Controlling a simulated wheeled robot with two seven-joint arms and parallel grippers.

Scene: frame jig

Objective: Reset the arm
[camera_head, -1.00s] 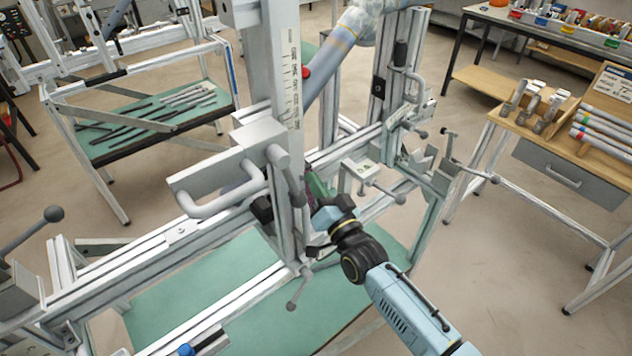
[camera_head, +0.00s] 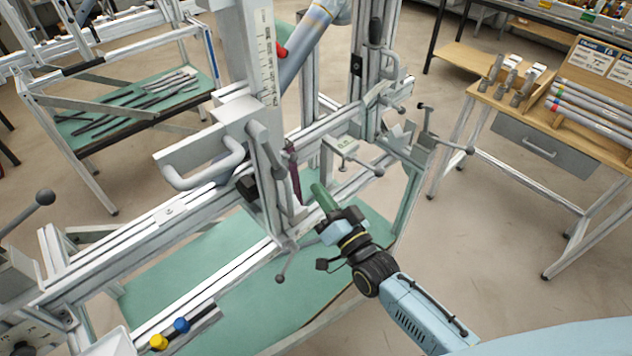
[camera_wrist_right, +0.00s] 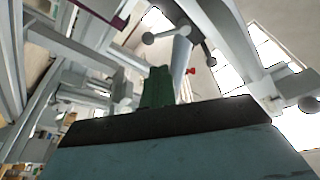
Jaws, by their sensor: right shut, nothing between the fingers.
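My right gripper (camera_head: 322,198) comes in from the lower right on its light blue arm. Its green fingers are shut with nothing between them, and they point up and left at the frame jig (camera_head: 215,218). The fingertips are just right of the jig's upright post (camera_head: 262,90), with a visible gap to it. The right wrist view shows the green fingers (camera_wrist_right: 157,88) close together, with jig bars and clamps around and above them. My left gripper is not in view.
Clamps with handles (camera_head: 340,150) sit on the jig rail close to my right gripper. A green shelf board (camera_head: 215,285) lies below. A wooden-topped bench (camera_head: 545,110) stands at right, and a rack with dark bars (camera_head: 130,110) at left. The floor to the right is open.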

